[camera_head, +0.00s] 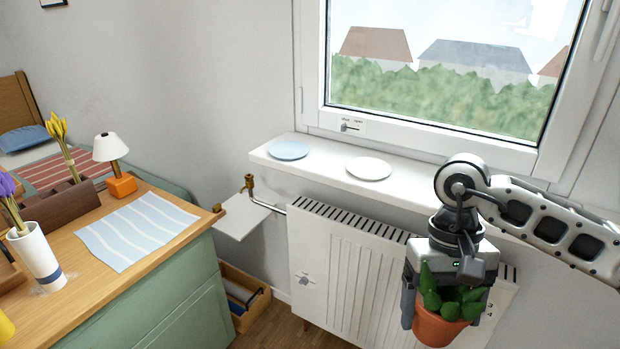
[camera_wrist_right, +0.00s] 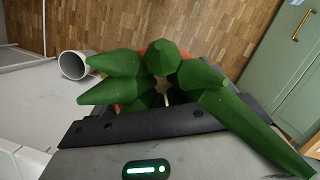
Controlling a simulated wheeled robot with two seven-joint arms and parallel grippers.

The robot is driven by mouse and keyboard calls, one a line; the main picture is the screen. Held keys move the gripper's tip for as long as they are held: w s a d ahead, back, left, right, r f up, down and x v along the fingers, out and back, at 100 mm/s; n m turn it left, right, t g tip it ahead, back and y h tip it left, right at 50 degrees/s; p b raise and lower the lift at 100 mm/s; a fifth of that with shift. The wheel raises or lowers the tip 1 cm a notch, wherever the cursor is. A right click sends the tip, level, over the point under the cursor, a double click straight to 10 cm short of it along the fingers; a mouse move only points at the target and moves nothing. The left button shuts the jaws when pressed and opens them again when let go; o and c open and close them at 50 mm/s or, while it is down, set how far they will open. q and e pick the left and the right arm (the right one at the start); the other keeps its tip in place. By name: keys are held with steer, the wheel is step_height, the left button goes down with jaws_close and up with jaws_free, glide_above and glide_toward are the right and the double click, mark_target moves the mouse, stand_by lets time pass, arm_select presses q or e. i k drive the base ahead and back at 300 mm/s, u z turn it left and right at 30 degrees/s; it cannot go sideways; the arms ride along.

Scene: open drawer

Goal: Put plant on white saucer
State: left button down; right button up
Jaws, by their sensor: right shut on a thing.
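The plant (camera_head: 440,318) is a green succulent in a terracotta pot, at the lower right of the head view. My right gripper (camera_head: 437,300) is shut on the plant's pot and holds it upright in front of the radiator, below sill height. In the right wrist view the green leaves (camera_wrist_right: 165,75) fill the middle and hide most of the pot. The white saucer (camera_head: 368,169) lies empty on the window sill, up and to the left of the gripper. A light blue saucer (camera_head: 289,150) lies to its left. My left gripper is not in view.
The white window sill (camera_head: 330,167) runs below the window (camera_head: 440,75), above a white radiator (camera_head: 345,275). A wooden-topped green dresser (camera_head: 150,275) at left carries a lamp (camera_head: 115,160), vases and a striped cloth (camera_head: 135,230). An open low drawer (camera_head: 245,297) stands near the floor.

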mark_target(369, 168)
steer(key=u, duration=0.75)
steer(key=i, duration=0.9)
steer(key=z, duration=0.7)
